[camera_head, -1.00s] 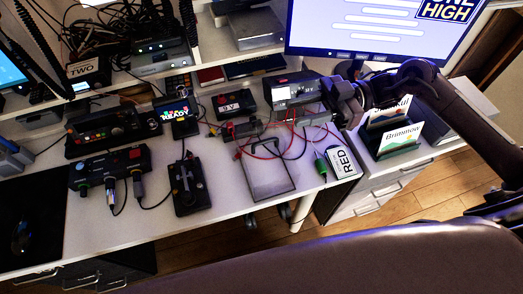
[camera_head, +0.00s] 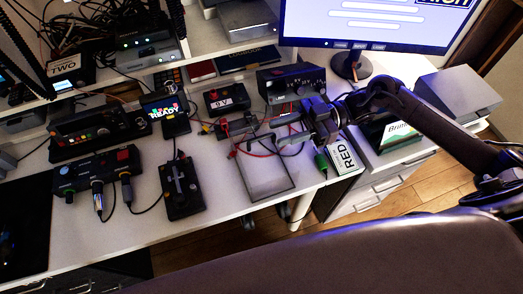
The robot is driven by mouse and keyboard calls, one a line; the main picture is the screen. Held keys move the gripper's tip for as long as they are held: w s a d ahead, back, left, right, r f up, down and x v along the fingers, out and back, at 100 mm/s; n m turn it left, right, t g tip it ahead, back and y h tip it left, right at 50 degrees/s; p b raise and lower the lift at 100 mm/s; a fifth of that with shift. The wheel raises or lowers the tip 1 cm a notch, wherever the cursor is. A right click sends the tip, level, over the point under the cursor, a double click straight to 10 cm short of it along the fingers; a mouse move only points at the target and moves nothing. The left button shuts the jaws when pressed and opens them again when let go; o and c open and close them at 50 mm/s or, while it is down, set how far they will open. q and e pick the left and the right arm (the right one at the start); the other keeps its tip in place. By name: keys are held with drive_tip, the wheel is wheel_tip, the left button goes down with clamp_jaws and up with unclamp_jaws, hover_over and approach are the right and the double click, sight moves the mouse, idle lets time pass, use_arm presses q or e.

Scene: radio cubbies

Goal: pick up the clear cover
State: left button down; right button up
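The clear cover (camera_head: 265,182) is a see-through, box-like piece with a dark outline. It rests on the white desk near its front edge, with red wires around its far end. My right gripper (camera_head: 277,132) comes in from the right and is above the far end of the cover. Its two fingers point left and are spread apart, with nothing seen between them. I cannot tell whether a finger touches the cover or the wires. My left gripper is not in view.
A black device (camera_head: 290,82) and a 9V box (camera_head: 227,98) stand behind. The desk between joystick and cover is clear.

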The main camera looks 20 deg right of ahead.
sight(271, 135)
drive_tip(key=a+p, duration=0.1)
drive_tip(key=a, duration=0.4)
drive_tip(key=shift+s+a, duration=0.1)
drive_tip(key=shift+a, duration=0.3)
drive_tip(key=shift+c, duration=0.2)
clamp_jaws()
